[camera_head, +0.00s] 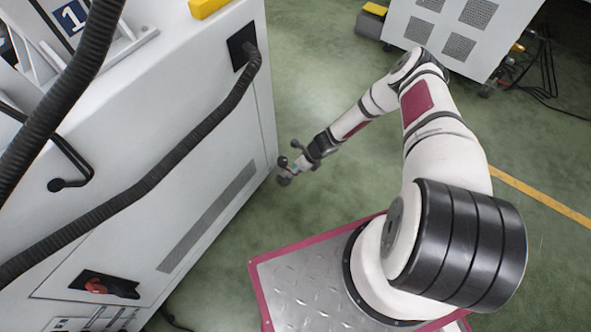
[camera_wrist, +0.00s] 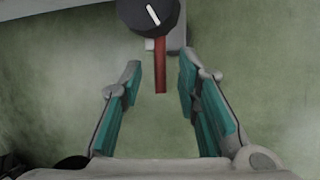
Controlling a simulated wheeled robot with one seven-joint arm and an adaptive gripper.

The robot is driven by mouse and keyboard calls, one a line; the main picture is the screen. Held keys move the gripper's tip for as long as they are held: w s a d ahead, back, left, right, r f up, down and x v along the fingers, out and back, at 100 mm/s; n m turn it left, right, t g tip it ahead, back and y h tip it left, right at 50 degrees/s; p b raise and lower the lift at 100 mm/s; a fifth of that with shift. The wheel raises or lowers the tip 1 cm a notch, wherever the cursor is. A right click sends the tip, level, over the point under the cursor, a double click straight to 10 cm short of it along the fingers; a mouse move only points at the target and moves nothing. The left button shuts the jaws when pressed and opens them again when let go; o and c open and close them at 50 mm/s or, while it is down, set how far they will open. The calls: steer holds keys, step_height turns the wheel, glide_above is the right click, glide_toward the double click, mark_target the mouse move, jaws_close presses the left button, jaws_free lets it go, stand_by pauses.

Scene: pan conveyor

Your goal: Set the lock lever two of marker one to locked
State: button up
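Marker one, a blue sign with a white 1 (camera_head: 73,17), is on top of the light grey machine (camera_head: 225,130) at the left of the head view. My gripper (camera_head: 287,172) is just off the machine's right corner. In the wrist view my gripper (camera_wrist: 158,80) is open, with teal pads apart. A red lever (camera_wrist: 161,70) hangs from a grey mount under a round black knob with a white line (camera_wrist: 150,14). Its lower end shows between the fingertips, apparently untouched. Which lock lever it is, I cannot tell. The lever is not clear in the head view.
Thick black hoses (camera_head: 150,180) run across the machine's near side. A recess holds a red part (camera_head: 95,286) low on that side. A second cabinet (camera_head: 440,30) stands at the back right. Green floor (camera_head: 320,60) is open between the two machines.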

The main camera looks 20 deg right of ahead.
steer(key=v, duration=1.2)
stand_by(0.4)
